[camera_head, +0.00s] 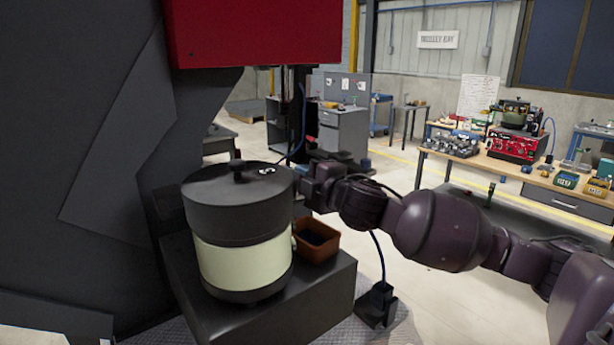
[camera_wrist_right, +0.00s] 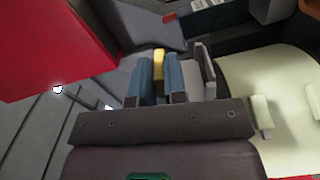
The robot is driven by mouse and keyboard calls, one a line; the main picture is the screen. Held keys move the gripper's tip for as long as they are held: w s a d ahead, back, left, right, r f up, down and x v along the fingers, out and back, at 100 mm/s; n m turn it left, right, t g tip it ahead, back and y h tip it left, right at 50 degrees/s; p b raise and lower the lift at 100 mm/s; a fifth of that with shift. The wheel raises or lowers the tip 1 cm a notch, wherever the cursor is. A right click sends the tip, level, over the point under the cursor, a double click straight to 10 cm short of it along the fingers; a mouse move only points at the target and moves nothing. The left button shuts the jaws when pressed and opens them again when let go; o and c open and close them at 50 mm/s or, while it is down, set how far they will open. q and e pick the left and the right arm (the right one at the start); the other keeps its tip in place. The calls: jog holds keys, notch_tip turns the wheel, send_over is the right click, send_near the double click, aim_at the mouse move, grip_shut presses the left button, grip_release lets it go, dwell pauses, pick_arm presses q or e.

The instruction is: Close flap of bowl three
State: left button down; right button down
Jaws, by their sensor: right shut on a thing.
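The bowl (camera_head: 240,262), a cream drum with a black top (camera_head: 225,205) and a knob, stands on a dark pedestal. A small white mark lies on its top; I cannot read it surely. My right gripper (camera_head: 300,180) is at the drum's right upper side. In the right wrist view, the blue fingers of the right gripper (camera_wrist_right: 160,82) are shut on a small yellow piece (camera_wrist_right: 158,64). A pale upright plate (camera_wrist_right: 204,72) stands beside the fingers, near the cream drum wall (camera_wrist_right: 285,85). I cannot tell which part is the flap. My left gripper is out of view.
A brown open bin (camera_head: 317,243) sits on the pedestal (camera_head: 290,305) right of the drum. A large dark machine with a red panel (camera_head: 255,35) rises behind and left. A workbench (camera_head: 520,175) with parts stands farther right.

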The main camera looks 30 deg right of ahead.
jog(key=shift+a, duration=0.1)
dwell(0.5)
jog(key=c, duration=1.2)
grip_release()
jog(key=shift+o, duration=0.2)
jog(key=s+b, duration=0.2)
jog(key=s, duration=0.8)
jog(key=shift+s+d, duration=0.4)
